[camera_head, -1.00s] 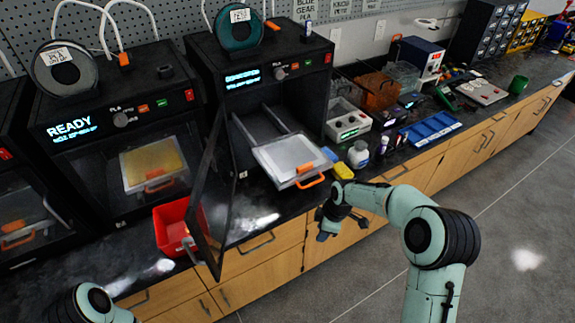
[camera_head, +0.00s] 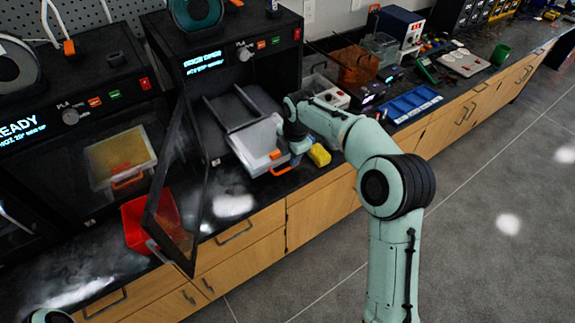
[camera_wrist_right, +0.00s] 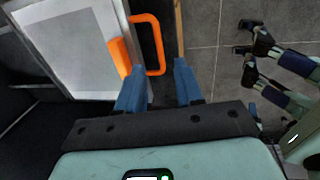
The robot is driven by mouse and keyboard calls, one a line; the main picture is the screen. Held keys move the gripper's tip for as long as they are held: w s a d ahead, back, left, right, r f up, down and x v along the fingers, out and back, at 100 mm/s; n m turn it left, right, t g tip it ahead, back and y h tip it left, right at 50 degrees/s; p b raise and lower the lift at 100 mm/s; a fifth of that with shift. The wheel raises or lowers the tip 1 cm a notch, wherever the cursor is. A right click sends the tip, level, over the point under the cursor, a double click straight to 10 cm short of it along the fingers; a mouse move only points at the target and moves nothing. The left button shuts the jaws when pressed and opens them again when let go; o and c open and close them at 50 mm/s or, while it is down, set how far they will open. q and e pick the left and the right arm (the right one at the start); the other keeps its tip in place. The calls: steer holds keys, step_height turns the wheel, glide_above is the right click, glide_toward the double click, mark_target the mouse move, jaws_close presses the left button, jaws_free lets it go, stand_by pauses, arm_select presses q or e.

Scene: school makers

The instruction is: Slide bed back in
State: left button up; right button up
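The bed (camera_head: 258,143) is a pale plate with an orange handle (camera_head: 282,163) on its front edge. It sticks out of the front of the open middle printer (camera_head: 235,75) on two rails (camera_head: 225,112). In the right wrist view the bed (camera_wrist_right: 70,45) is at the upper left, with its orange handle (camera_wrist_right: 150,45) just ahead of my fingers. My right gripper (camera_wrist_right: 158,72) is open, its blue fingers on either side of the handle's near end. Whether they touch it is unclear. In the head view this gripper (camera_head: 300,155) is at the bed's right front corner. My left gripper is out of view.
The printer's glass door (camera_head: 175,180) stands open left of the bed. A red bin (camera_head: 138,225) is beside the door. A yellow block (camera_head: 319,155) lies right of my gripper, and a blue tray (camera_head: 410,103) lies farther right. The floor in front is clear.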

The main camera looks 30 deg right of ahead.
mark_target(287, 169)
steer(key=f, duration=0.3)
steer(key=w+f, duration=0.1)
steer(key=f, duration=0.1)
steer(key=shift+f, duration=0.4)
jaws_close()
steer(key=shift+w, duration=0.1)
stand_by(0.9)
